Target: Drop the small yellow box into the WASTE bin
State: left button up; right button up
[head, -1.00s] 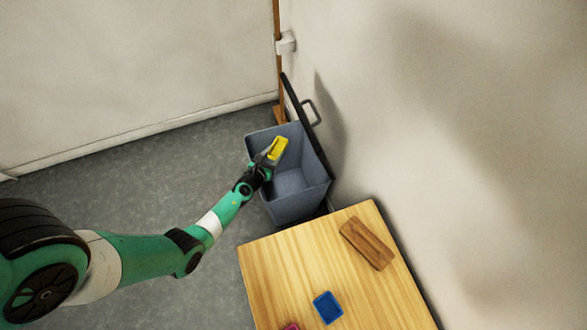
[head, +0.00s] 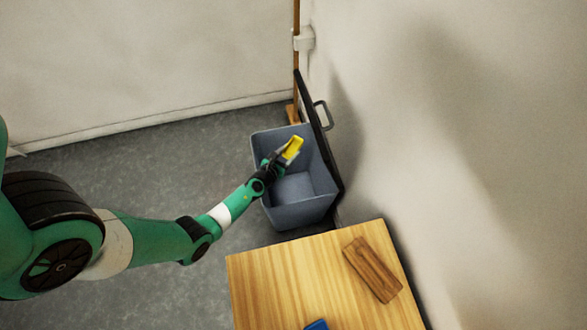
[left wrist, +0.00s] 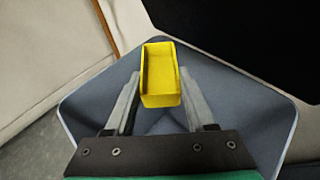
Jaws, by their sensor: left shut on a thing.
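The small yellow box (head: 292,148) is held between the fingers of my left gripper (head: 283,157), over the open mouth of the grey-blue bin (head: 308,211). In the left wrist view the yellow box (left wrist: 160,72) is an open-topped tray between the fingertips, and the bin's rim (left wrist: 281,135) spreads around and beneath it. The bin stands on the floor against the wall, and its inside looks empty where I can see it. No label shows on it. My right gripper is not in view.
A dark lid with a handle (head: 322,115) stands upright along the bin's wall side. A wooden table (head: 290,275) is in front of the bin, with a brown wooden block (head: 372,270) and a blue item (head: 317,325) on it. A wooden pole (head: 296,60) stands behind the bin.

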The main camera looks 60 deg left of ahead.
pick_arm(q)
jog(key=shift+f, duration=0.1)
jog(key=o, duration=1.4)
jog(key=shift+s+d+r+p, duration=0.2)
jog(key=shift+r+p, duration=0.05)
jog(key=shift+p, duration=0.15)
jog(key=p+v, duration=0.4)
jog(key=v, duration=0.7)
jog(key=shift+w, duration=0.1)
